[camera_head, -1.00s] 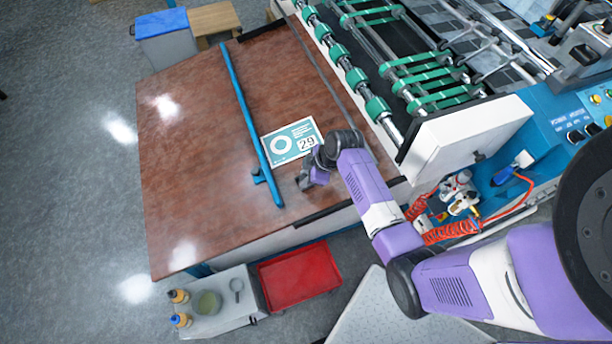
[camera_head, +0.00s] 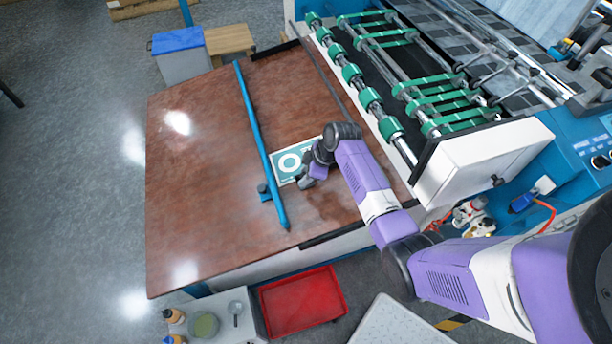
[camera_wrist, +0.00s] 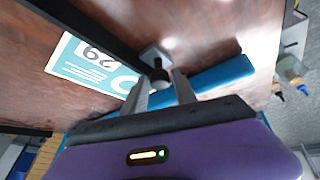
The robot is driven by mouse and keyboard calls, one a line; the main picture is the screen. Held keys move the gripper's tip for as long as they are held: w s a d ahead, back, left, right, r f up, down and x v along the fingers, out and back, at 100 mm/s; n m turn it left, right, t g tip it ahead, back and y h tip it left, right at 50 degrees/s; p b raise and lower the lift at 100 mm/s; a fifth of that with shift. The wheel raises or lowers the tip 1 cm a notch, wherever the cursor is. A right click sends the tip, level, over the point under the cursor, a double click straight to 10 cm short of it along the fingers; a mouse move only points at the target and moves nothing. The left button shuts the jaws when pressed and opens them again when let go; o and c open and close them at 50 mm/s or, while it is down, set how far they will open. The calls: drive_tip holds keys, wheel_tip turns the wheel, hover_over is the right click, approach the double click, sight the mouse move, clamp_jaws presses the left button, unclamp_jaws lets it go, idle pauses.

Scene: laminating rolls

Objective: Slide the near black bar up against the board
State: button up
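The teal and white board (camera_head: 287,168) marked "29" lies on the brown table, beside the long blue bar (camera_head: 258,140). In the wrist view the board (camera_wrist: 75,68) lies left of a black bar (camera_wrist: 95,28), with its edge close to the bar's side; I cannot tell whether they touch. This black bar ends at a grey plate with a dark knob (camera_wrist: 160,76). My gripper (camera_head: 303,184) is low over the table at the board's right near corner. Its fingers (camera_wrist: 162,86) are closed around the knob.
A dark strip (camera_head: 335,236) runs along the table's near edge. The machine's green rollers (camera_head: 370,97) stand to the right. A red tray (camera_head: 302,302) and a small cabinet are below the near edge. The table (camera_head: 195,190) is clear left of the blue bar.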

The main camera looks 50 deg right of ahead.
drive_tip(key=shift+o, duration=0.9)
drive_tip(key=v, duration=0.7)
drive_tip(key=shift+s+r, duration=0.2)
drive_tip(key=shift+r, duration=0.2)
